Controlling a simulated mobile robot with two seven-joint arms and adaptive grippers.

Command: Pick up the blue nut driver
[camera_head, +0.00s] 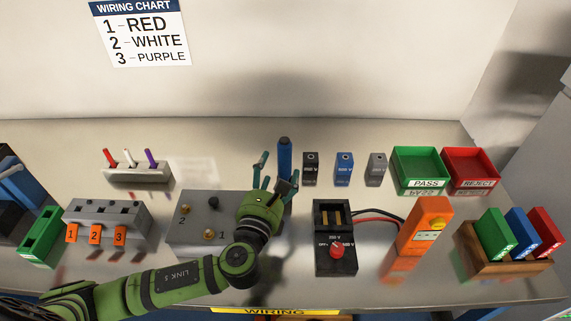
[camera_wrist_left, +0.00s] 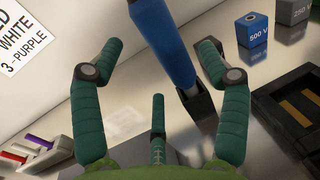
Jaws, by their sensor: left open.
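The blue nut driver (camera_head: 284,154) stands upright near the back of the bench. In the left wrist view, its blue handle (camera_wrist_left: 165,40) rises above a dark base block (camera_wrist_left: 196,96). My left gripper (camera_head: 277,176) is open and reaches in from the front of the driver. In the left wrist view, the spread teal fingers (camera_wrist_left: 160,62) have the handle between them, nearer the right finger; I cannot tell whether they touch. The driver's lower part is partly hidden by the gripper in the head view. My right gripper is not in view.
Black (camera_head: 311,168), blue (camera_head: 344,169) and grey (camera_head: 376,169) voltage blocks stand to the driver's right. A grey box with terminals (camera_head: 190,232) sits under my left arm. A black switch unit (camera_head: 335,240) stands front right. A green bin (camera_head: 418,172) lies farther right.

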